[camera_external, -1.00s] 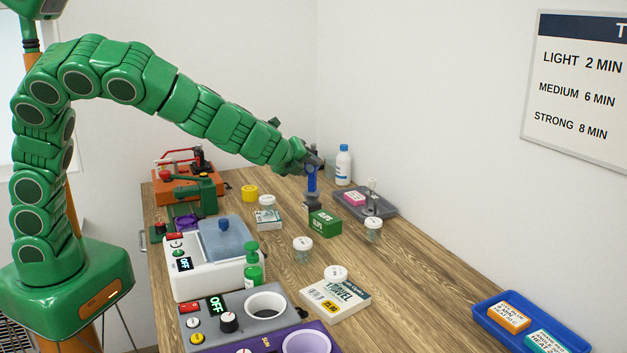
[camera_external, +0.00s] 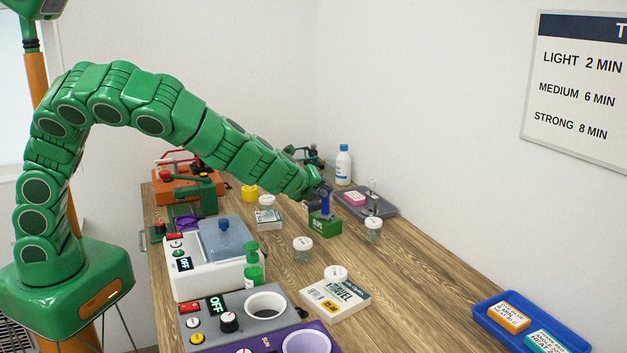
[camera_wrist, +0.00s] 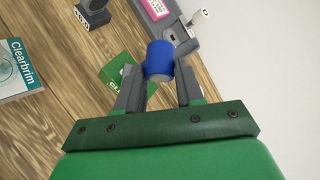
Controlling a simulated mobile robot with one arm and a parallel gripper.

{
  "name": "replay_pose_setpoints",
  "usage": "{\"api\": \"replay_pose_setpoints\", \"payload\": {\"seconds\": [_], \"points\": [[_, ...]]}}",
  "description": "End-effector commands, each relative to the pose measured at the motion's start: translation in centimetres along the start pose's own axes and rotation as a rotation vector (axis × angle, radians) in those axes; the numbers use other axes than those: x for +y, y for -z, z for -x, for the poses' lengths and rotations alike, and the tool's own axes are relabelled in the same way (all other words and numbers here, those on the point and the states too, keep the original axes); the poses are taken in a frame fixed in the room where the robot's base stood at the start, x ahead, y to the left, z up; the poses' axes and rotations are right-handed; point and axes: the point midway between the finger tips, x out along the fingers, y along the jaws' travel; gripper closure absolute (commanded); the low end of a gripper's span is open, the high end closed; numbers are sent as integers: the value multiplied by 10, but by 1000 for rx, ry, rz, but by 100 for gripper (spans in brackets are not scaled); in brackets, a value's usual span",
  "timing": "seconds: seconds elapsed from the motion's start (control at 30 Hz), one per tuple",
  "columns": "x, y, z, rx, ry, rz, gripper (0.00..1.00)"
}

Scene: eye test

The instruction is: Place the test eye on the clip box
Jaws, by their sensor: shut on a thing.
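The test eye, which I take to be the blue cylinder (camera_external: 325,203), is held in my gripper (camera_external: 322,196). In the wrist view the blue cylinder (camera_wrist: 159,58) sits between the two grey fingers of my gripper (camera_wrist: 159,77), which are shut on it. The clip box (camera_external: 325,228) is a small green box with white lettering on the wood bench, directly below the cylinder in the external view. In the wrist view the clip box (camera_wrist: 118,72) shows partly behind the cylinder and a finger. Whether cylinder and box touch, I cannot tell.
A grey tray (camera_external: 383,208) with a pink item (camera_external: 355,198) stands just right of the clip box. Lidded jars (camera_external: 303,244) (camera_external: 373,229) and a Clearbrim box (camera_wrist: 14,75) are nearby.

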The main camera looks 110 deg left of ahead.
Motion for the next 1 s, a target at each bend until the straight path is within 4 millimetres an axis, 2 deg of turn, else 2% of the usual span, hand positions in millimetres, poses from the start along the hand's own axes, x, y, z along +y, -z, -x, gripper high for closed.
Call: {"api": "replay_pose_setpoints", "payload": {"seconds": [0.3,0.33,0.5,0.87,1.0], "points": [[1,0,-1,-1,0,0,100],[1,1,-1,-1,0,0,62],[1,0,-1,-1,0,1,37],[0,-1,0,-1,0,1,37],[-1,-1,12,-1,1,2,37]]}}
